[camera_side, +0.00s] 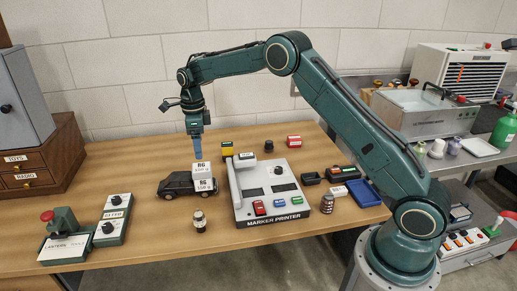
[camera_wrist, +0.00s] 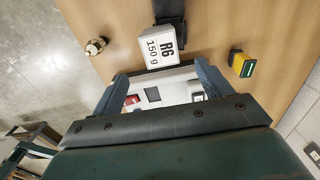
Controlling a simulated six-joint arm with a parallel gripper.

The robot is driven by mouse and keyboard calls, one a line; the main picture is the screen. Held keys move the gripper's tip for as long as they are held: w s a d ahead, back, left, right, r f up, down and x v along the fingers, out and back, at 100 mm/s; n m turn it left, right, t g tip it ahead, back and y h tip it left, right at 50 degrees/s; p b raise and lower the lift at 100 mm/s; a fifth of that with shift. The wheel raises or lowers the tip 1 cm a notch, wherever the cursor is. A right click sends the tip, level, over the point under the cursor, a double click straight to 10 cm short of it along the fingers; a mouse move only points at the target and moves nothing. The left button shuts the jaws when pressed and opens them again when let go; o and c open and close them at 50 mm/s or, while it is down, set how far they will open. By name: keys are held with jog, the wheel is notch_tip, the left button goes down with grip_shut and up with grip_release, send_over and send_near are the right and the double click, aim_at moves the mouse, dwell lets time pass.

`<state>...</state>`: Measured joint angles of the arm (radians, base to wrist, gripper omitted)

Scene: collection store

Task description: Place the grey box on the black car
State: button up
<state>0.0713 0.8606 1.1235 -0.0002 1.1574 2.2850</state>
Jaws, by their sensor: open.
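The pale grey box (camera_side: 203,184), labelled R6 150 g, appears to rest on the right-hand end of the black car (camera_side: 174,184), though its underside is hidden. In the wrist view the box (camera_wrist: 157,48) lies just beyond my fingertips, and part of the car (camera_wrist: 170,12) shows behind it. My gripper (camera_side: 197,156) points down with blue fingers, close above the box. In the wrist view my gripper (camera_wrist: 160,70) has its fingers wide apart with nothing held between them.
The marker printer (camera_side: 270,190) stands right of the car. A small bottle-like figure (camera_side: 199,220) stands in front of it. Control boxes (camera_side: 113,218) stand at left, a blue tray (camera_side: 363,193) at right.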

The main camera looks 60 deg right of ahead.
jog(key=s+a+r+n+t, duration=0.3)
jog(key=s+r+n, duration=1)
jog(key=s+r, duration=0.55)
jog(key=s+a+f+n+t, duration=0.1)
jog(key=s+n+t, duration=0.1)
jog(key=s+n, duration=1.2)
jog(key=s, duration=0.9)
jog(key=shift+f+t, duration=0.3)
jog(key=shift+f, duration=0.1)
